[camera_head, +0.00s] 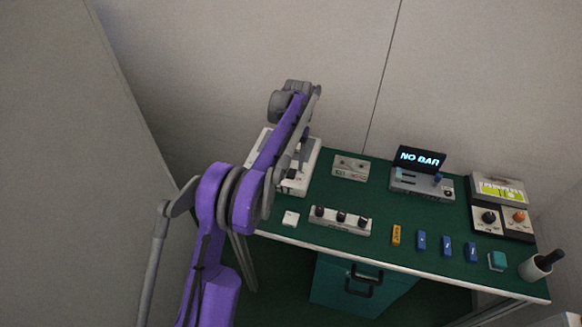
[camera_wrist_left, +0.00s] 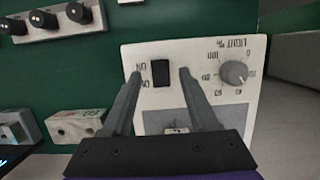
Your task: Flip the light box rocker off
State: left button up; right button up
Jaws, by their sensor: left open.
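The light box (camera_wrist_left: 210,60) is a white panel with upside-down lettering, a grey knob (camera_wrist_left: 234,74) and a grey plate. Its black rocker (camera_wrist_left: 160,73) sits beside ON and OFF style markings; I cannot tell which way it is tipped. My left gripper (camera_wrist_left: 160,74) is open and empty, its two fingers reaching over the panel with the rocker showing between their tips. Contact cannot be made out. In the head view the light box (camera_head: 312,160) stands at the table's left end, largely covered by my purple left arm. My right gripper is not seen.
The green table also holds a three-knob strip (camera_head: 341,220), a small white box (camera_head: 350,168), a NO BAR display (camera_head: 420,159), several small blocks and a cup (camera_head: 535,267). A wall stands close behind. A teal drawer unit (camera_head: 345,288) is underneath.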

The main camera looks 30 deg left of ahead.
aim_at(293, 169)
pick_arm(q)
jog(key=p+v, duration=0.1)
jog(key=v, duration=0.7)
jog(key=shift+s, duration=0.1)
